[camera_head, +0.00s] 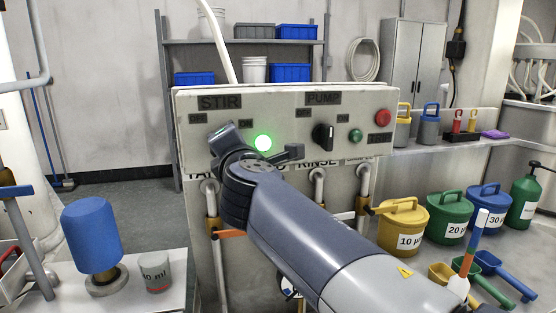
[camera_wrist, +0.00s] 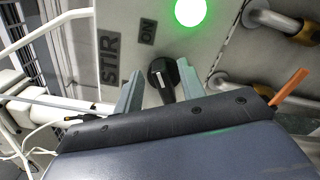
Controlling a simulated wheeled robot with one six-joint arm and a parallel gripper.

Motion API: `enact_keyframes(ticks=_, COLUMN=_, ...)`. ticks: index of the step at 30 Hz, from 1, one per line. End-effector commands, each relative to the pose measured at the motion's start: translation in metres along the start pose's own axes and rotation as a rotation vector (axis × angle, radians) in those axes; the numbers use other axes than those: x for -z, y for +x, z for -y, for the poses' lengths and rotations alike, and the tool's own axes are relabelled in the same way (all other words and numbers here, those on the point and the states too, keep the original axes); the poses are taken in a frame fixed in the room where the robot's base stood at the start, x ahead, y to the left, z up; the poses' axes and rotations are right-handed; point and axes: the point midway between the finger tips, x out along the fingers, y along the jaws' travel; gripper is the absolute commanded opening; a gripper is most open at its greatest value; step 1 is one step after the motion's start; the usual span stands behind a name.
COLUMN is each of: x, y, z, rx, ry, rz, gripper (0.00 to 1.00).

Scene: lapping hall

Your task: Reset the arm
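My gripper (camera_wrist: 159,70) is in the wrist view with its two grey fingers apart. The black STIR knob (camera_wrist: 161,78) with a white pointer mark shows between the fingers, and the right finger lies close to it; I cannot tell whether it touches. In the head view my arm reaches from the lower right up to the control panel (camera_head: 284,105), and its wrist hides the STIR knob and the fingertips. The green lamp (camera_head: 263,142) beside STIR is lit; it also shows in the wrist view (camera_wrist: 190,10).
The panel also carries a black PUMP knob (camera_head: 322,136), a green button (camera_head: 355,136) and a red button (camera_head: 382,118). Below are pipes with taps (camera_head: 362,190). A blue cylinder (camera_head: 91,236) and grey cup (camera_head: 155,271) stand left; a yellow tub (camera_head: 403,226) and other tubs stand right.

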Motion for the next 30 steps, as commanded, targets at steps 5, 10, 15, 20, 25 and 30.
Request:
enact_keyframes(ticks=5, x=0.0, y=0.02, z=0.0, rx=0.001, ry=0.0, rz=0.001, gripper=0.38)
enact_keyframes(ticks=10, x=-0.001, y=0.027, z=-0.001, rx=0.0, ry=-0.006, rz=0.0, gripper=0.38)
enact_keyframes(ticks=15, x=0.0, y=0.027, z=-0.001, rx=0.0, ry=-0.02, rz=0.0, gripper=0.38)
enact_keyframes(ticks=20, x=0.0, y=0.027, z=-0.001, rx=0.0, ry=-0.02, rz=0.0, gripper=0.38)
enact_keyframes(ticks=25, x=0.001, y=0.021, z=0.0, rx=-0.001, ry=-0.004, rz=0.0, gripper=0.38)
enact_keyframes(ticks=30, x=0.0, y=0.001, z=-0.001, rx=-0.003, ry=0.002, rz=0.0, gripper=0.38)
